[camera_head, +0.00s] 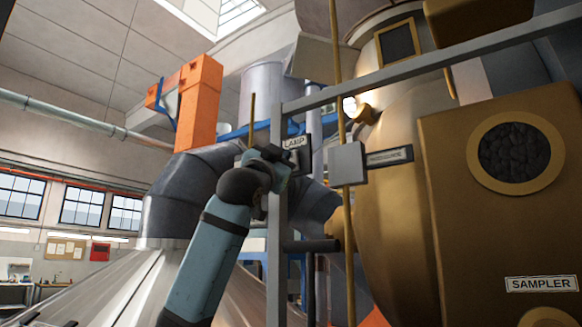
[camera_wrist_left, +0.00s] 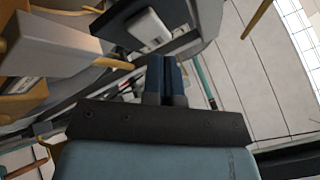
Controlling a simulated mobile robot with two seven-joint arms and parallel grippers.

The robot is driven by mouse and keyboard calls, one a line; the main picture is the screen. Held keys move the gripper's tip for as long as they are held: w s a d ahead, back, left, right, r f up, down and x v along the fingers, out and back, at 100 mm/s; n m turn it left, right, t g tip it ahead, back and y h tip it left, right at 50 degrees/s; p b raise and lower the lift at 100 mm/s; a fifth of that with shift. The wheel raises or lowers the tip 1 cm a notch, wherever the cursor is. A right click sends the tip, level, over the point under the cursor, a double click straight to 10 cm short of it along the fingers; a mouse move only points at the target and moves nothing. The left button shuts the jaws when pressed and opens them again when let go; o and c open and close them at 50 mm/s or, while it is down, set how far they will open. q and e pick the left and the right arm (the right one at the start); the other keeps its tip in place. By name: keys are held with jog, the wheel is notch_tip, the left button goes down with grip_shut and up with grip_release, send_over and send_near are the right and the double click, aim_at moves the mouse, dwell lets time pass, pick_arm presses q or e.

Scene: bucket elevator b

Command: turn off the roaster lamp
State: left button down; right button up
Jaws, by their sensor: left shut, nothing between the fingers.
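The panel labelled LAMP (camera_head: 294,142) is mounted on the grey frame left of the brass roaster. In the left wrist view a dark plate with a pale switch (camera_wrist_left: 148,27) sits just beyond my fingertips. The lamp (camera_head: 350,106) glows bright on the roaster's upper left side. My left gripper (camera_head: 283,158) is at the lower left of the LAMP panel and hides part of it. In the left wrist view its two dark fingers (camera_wrist_left: 166,72) are together and empty, pointing toward the plate. I cannot tell whether they touch the switch. My right gripper is not in view.
A grey box (camera_head: 347,165) on the yellow pole stands right of the panel. The grey frame post (camera_head: 277,240) and slanted rail (camera_head: 430,56) bound the area. The brass roaster (camera_head: 392,215) and its SAMPLER panel (camera_head: 470,230) fill the right. A dark duct (camera_head: 180,195) lies behind my arm.

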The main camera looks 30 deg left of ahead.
pick_arm(q)
jog(key=s, duration=0.5)
jog(key=shift+a+r+b, duration=0.2)
jog(key=shift+r+b, duration=0.15)
dwell(0.5)
